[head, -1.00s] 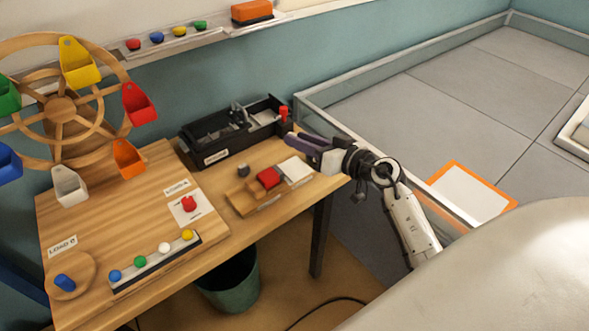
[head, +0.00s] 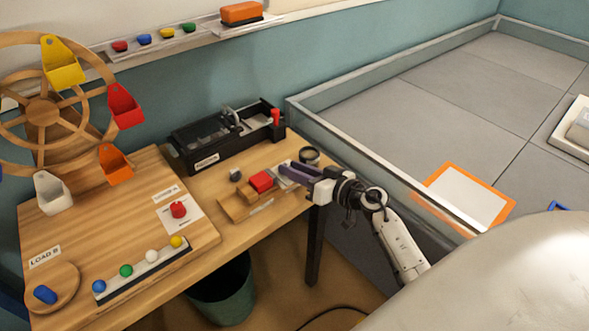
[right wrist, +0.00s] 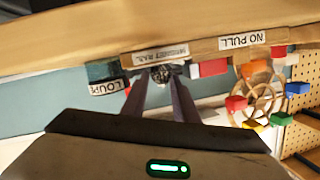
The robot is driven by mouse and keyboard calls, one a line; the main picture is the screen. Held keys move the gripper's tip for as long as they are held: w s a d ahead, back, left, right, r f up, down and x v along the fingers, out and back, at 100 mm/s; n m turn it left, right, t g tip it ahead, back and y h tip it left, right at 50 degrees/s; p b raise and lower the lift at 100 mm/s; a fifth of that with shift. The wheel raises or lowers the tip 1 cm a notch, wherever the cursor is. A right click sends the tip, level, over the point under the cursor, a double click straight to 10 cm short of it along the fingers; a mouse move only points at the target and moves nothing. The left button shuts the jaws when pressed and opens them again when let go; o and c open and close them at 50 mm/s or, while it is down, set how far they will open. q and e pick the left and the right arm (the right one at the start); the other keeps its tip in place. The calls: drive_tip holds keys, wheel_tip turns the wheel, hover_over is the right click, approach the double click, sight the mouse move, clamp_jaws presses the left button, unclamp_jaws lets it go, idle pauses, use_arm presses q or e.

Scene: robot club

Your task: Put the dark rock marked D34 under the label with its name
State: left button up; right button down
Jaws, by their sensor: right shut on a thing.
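My right gripper (head: 284,170) is over the right end of the wooden rail stand, pointing left. In the right wrist view its two fingers (right wrist: 160,86) are shut on a small dark, speckled rock (right wrist: 160,74); no D34 mark is readable on it. The fingers hide the rock in the head view. The wrist view shows a MAGNET RAIL label (right wrist: 160,55) just beyond the rock, a NO PULL label (right wrist: 242,41) to its right and a LOUPE label (right wrist: 107,88) to its left. My left gripper is not in view.
A small grey lump (head: 235,174) lies on the table left of the red block (head: 261,181). A dark round loupe (head: 309,156) stands behind my gripper. A black box (head: 225,138) is at the back. A wooden wheel with coloured buckets (head: 42,112) stands at the left.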

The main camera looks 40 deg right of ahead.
drive_tip(key=shift+f, duration=0.15)
drive_tip(key=c, duration=1.4)
unclamp_jaws()
